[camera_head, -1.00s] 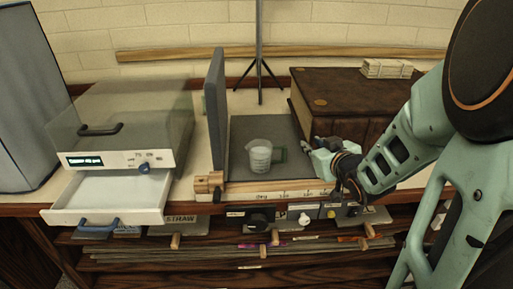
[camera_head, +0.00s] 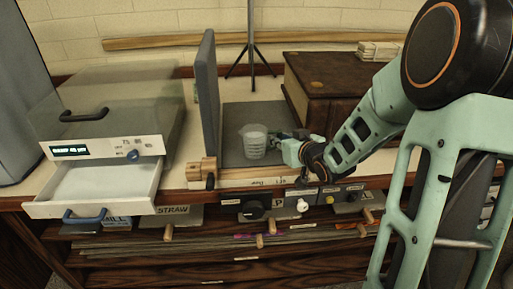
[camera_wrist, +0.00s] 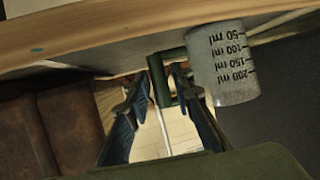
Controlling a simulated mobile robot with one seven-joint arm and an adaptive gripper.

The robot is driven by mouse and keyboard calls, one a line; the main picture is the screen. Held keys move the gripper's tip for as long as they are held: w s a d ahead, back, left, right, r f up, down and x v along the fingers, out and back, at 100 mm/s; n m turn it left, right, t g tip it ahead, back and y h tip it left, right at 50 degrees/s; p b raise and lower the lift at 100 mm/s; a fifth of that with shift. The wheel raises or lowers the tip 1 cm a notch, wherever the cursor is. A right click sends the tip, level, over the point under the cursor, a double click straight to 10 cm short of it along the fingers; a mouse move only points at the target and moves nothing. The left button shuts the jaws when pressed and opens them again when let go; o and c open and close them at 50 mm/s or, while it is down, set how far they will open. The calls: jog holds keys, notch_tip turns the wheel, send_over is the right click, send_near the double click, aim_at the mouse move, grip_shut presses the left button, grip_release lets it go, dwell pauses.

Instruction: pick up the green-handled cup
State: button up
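The clear measuring cup (camera_head: 254,142) with dark volume marks stands upright on a dark grey tray surface (camera_head: 240,110). The wrist view shows its marked wall (camera_wrist: 223,62) and its dark green handle (camera_wrist: 158,82). My gripper (camera_head: 278,142) is at the cup's right side, at handle height. In the wrist view my gripper's fingers (camera_wrist: 160,88) are apart, with the handle between their tips. A small gap shows on the left side of the handle; contact on the right is hard to tell. In the head view my gripper mostly hides the handle.
A grey upright panel (camera_head: 208,100) stands left of the cup. A brown chest (camera_head: 335,85) stands close behind my arm. A machine with an open white drawer (camera_head: 95,190) is at left. A tripod stand (camera_head: 252,50) rises behind.

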jog(key=shift+w+a+f, duration=0.15)
jog(key=shift+w+f, duration=0.05)
jog(key=shift+w, duration=0.3)
grip_shut()
jog(key=shift+r, duration=0.15)
